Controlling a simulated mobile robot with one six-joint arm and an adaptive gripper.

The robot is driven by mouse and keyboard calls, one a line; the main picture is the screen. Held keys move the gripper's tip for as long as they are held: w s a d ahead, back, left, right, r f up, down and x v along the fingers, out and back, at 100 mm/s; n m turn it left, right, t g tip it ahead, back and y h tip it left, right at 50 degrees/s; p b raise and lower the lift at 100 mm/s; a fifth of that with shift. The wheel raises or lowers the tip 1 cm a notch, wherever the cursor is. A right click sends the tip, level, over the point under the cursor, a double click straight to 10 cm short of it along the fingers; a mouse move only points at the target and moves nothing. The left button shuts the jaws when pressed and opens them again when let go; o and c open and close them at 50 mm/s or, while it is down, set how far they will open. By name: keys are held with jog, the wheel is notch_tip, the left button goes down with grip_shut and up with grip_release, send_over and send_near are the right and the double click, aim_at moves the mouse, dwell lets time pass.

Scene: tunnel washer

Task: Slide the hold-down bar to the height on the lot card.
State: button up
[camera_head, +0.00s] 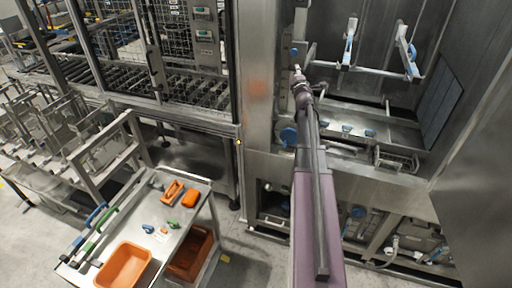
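My gripper (298,72) is at the far end of my mauve arm, beside the left wall of the washer's open chamber. It is small in view, and I cannot tell whether its fingers are open or shut, or whether they touch the fittings there. Metal brackets with blue parts, one at the left (348,46) and one at the right (406,52), stand in the upper chamber. I cannot tell which part is the hold-down bar; my arm hides some of the chamber's left side. A small pale card (161,234) lies on the cart, too small to read; I cannot tell if it is the lot card.
A steel cart (185,215) at the lower left carries orange trays (125,266), orange pieces and small blue and green items. A metal rack (100,150) stands behind it. A mesh-sided frame (190,45) adjoins the washer. Some floor (250,262) is clear right of the cart.

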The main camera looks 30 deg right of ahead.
jog(key=b+v, duration=0.2)
jog(key=v, duration=0.8)
jog(key=s+a+f+m+g+y+b, duration=0.1)
jog(key=a+f+m+g+b, duration=0.4)
jog(key=a+f, duration=1.5)
jog(key=shift+s+a+f+m+g+y, duration=0.2)
jog(key=shift+a+m+g+y, duration=0.45)
jog(key=shift+m+g, duration=1.9)
jog(key=shift+m+t, duration=0.35)
jog(key=shift+d, duration=0.1)
